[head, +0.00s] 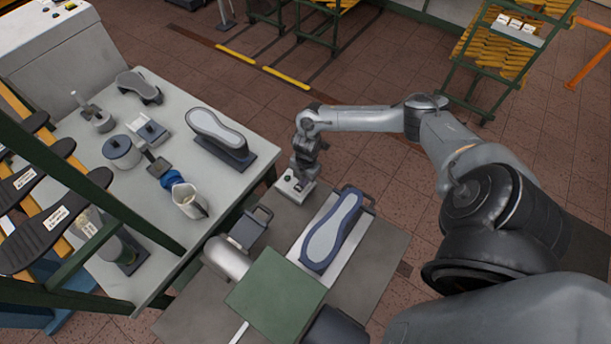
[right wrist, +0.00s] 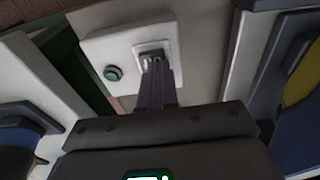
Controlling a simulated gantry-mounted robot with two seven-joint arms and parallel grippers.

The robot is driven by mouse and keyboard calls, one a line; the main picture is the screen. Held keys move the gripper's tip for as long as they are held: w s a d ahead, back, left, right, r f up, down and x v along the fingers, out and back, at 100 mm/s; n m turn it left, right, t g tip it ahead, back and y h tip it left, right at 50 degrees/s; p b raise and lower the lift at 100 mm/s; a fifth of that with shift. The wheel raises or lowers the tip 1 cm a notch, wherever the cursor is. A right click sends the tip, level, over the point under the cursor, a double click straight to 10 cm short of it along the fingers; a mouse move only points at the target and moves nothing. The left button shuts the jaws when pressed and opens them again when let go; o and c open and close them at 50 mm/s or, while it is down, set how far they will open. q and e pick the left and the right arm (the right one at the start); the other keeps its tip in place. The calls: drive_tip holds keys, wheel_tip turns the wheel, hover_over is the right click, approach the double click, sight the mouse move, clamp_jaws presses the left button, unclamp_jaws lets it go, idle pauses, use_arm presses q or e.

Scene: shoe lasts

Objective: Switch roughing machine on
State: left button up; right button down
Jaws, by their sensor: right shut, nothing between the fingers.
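The roughing machine has a green block (head: 275,295) on a grey bench (head: 385,260). A small white control box (head: 302,197) sits at its far corner. My left gripper is out of view.
A blue-edged shoe sole (head: 331,230) lies on the machine close to the control box. Racks stand at the back. The brown floor at the centre back is open.

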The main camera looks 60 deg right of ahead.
drive_tip(key=shift+s+a+f, duration=0.15)
drive_tip(key=shift+a, duration=0.25)
drive_tip(key=shift+a+r+p, duration=0.1)
drive_tip(key=shift+r+p, duration=0.3)
drive_tip(key=shift+p, duration=0.1)
drive_tip(key=r+p, duration=0.2)
drive_tip(key=d+r+p, duration=0.1)
drive_tip(key=r+p, duration=0.1)
drive_tip(key=shift+d+r, duration=0.2)
drive_tip(key=shift+r, duration=0.05)
wheel_tip(320, 180, up, 9)
drive_tip(key=shift+d+b, duration=0.45)
